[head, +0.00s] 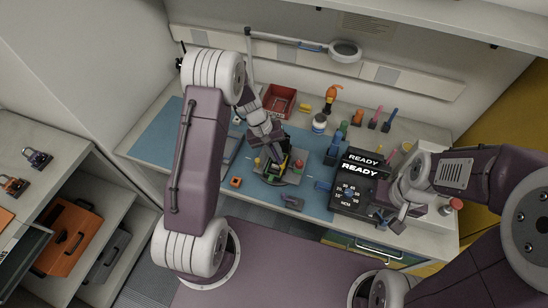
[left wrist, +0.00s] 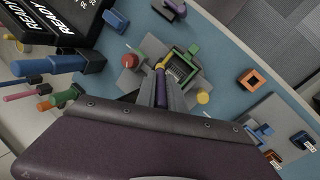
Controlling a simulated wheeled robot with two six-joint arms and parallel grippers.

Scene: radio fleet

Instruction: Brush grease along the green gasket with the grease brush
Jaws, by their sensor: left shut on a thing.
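My left gripper (head: 273,143) reaches down over the grey fixture in the middle of the blue mat.
A red bin (head: 279,101) and a white jar (head: 319,124) stand behind the fixture. Black READY boxes (head: 356,190) stand to the right. A red knob (left wrist: 203,97) stands close to the left fingers. A lamp (head: 345,50) overhangs the back. The mat's left part is clear.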

